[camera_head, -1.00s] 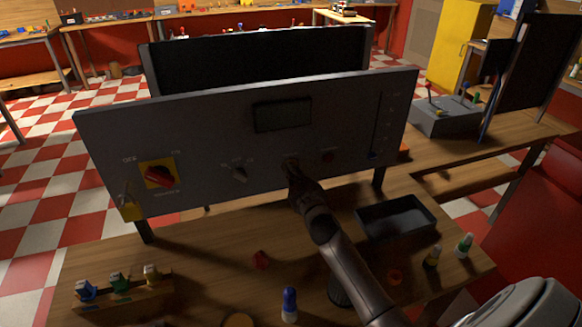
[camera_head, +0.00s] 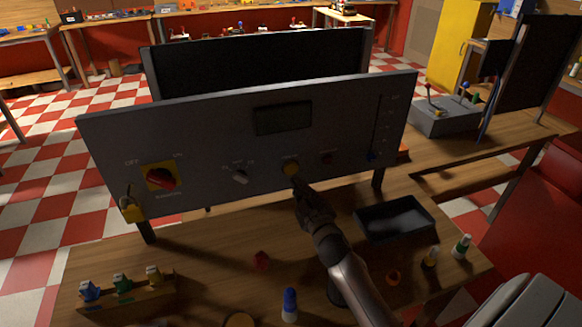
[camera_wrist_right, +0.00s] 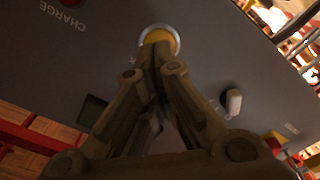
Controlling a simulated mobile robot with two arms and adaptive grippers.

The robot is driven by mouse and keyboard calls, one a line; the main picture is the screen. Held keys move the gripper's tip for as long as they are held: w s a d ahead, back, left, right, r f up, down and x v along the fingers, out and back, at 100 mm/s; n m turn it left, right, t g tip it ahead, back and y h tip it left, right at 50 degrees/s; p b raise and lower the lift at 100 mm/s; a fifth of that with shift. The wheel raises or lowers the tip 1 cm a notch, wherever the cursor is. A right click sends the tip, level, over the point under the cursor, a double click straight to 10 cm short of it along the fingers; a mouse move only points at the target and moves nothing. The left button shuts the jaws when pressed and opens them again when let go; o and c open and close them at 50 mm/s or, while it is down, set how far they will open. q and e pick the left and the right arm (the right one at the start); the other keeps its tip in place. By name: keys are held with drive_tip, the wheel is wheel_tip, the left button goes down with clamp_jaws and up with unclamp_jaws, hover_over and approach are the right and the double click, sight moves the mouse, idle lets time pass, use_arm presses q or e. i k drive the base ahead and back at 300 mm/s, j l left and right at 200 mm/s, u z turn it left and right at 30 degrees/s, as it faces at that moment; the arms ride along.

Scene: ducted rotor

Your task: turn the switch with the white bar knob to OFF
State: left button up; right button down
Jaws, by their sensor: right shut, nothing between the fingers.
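The switch with the white bar knob (camera_head: 240,177) sits on the grey control panel (camera_head: 215,130), left of a yellow round button (camera_head: 291,169). Its bar looks tilted; the labels around it are too small to read. It also shows in the right wrist view (camera_wrist_right: 233,102), right of my fingers. My right gripper (camera_head: 297,184) is shut and empty, its tips just below the yellow button in the head view. In the wrist view the fingertips (camera_wrist_right: 157,50) overlap the yellow button (camera_wrist_right: 160,38); I cannot tell whether they touch it. My left gripper is not in view.
A red rotary switch (camera_head: 160,179) on a yellow plate and a yellow padlock (camera_head: 131,208) are at the panel's left. A slider (camera_head: 373,155) is at its right. A black tray (camera_head: 395,218), bottles and a key rack (camera_head: 122,290) stand on the table.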

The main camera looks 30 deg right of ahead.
sight(240, 176)
drive_tip(key=k+l, duration=0.8)
